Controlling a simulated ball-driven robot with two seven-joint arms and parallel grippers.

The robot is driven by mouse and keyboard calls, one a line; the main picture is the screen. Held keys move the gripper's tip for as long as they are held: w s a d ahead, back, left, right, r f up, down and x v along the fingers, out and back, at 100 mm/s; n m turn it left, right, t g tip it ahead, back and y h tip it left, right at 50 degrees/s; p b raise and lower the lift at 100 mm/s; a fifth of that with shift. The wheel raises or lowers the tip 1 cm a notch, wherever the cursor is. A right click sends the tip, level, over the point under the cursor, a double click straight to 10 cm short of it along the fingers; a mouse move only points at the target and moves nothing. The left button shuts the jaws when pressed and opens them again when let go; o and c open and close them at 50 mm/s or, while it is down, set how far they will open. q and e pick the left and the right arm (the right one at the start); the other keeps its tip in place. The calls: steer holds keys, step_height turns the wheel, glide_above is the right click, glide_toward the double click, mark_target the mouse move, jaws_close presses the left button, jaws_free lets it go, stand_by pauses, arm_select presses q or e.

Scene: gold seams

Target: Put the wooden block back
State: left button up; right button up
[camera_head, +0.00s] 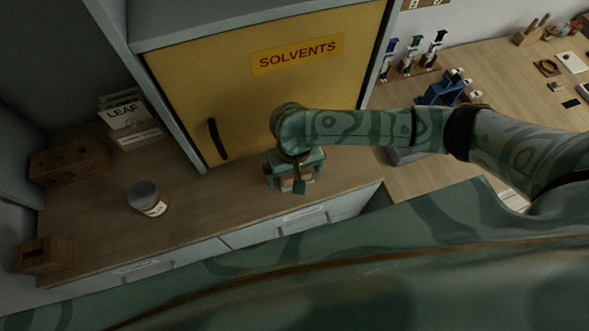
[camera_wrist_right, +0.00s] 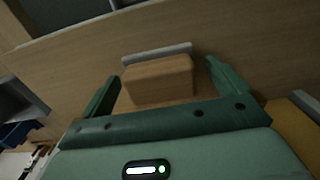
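The wooden block (camera_wrist_right: 158,82) is a plain, light brown block in the right wrist view. It lies between the two fingers of my right gripper (camera_wrist_right: 165,85), with a narrow gap visible on each side, so the gripper looks open around it. In the head view my right gripper (camera_head: 293,183) is low over the wooden counter, in front of the yellow cabinet, and covers most of the block. A pale grey strip (camera_wrist_right: 157,53) lies along the block's far edge; I cannot tell what it belongs to. My left gripper is not in view.
The yellow SOLVENTS cabinet (camera_head: 240,90) stands behind the counter (camera_head: 195,205). A lidded jar (camera_head: 147,198), a holed wooden rack (camera_head: 70,165), a slotted wooden box (camera_head: 44,255) and a LEAF box (camera_head: 128,118) stand on the left. The counter between jar and gripper is clear.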

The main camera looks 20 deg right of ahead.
step_height(320, 180, up, 12)
steer(key=p, duration=0.5)
stand_by(0.6)
